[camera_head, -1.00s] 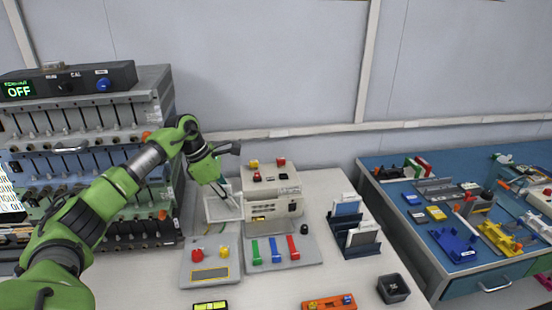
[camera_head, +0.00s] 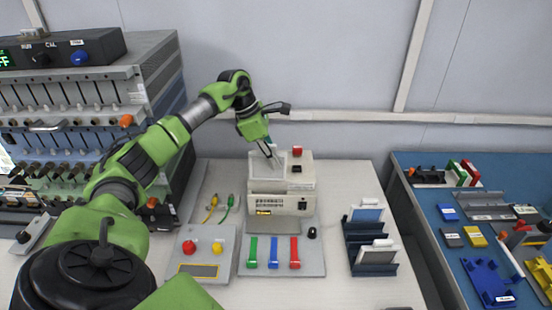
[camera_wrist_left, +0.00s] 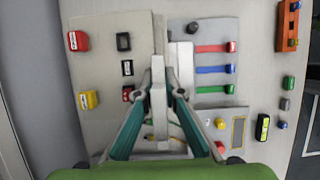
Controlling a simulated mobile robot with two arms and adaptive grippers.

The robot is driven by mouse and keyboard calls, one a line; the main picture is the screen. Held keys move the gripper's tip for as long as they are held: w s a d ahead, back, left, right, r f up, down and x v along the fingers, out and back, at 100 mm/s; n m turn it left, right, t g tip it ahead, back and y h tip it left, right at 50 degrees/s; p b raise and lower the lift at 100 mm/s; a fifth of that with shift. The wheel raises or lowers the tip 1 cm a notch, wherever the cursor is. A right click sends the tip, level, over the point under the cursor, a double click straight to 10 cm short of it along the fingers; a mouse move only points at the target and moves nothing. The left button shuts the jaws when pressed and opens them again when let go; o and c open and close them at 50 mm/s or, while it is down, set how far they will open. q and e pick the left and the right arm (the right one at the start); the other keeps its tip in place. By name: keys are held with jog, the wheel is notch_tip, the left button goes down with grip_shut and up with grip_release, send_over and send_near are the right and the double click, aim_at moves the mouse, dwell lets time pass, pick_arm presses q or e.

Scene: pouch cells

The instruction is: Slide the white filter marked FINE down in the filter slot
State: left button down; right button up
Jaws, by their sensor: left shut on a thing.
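My left gripper (camera_head: 268,152) is shut on the top edge of a white filter (camera_head: 264,171), a pale thin panel. It holds the filter upright over the top left of the beige machine (camera_head: 277,207). In the left wrist view the filter (camera_wrist_left: 158,72) shows nearly edge-on between the fingertips (camera_wrist_left: 160,92). The slot is hidden by the filter and the fingers, so I cannot tell whether the filter's lower edge is inside it. No FINE mark is readable. My right gripper is not in view.
A dark rack (camera_head: 372,256) with white-topped plates stands right of the machine. In front lie a panel (camera_head: 243,268) with green, blue and red levers and a panel (camera_head: 184,256) with red and yellow knobs. A tall instrument rack (camera_head: 150,70) stands left.

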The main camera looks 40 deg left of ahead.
aim_at(275, 179)
pick_arm(q)
jog(key=shift+w, duration=0.1)
jog(key=shift+f, duration=0.3)
jog(key=shift+f+b, duration=1.35)
jog(key=shift+f, duration=0.4)
jog(key=shift+f+b, duration=1.05)
jog(key=shift+f, duration=0.55)
jog(key=shift+d, duration=0.1)
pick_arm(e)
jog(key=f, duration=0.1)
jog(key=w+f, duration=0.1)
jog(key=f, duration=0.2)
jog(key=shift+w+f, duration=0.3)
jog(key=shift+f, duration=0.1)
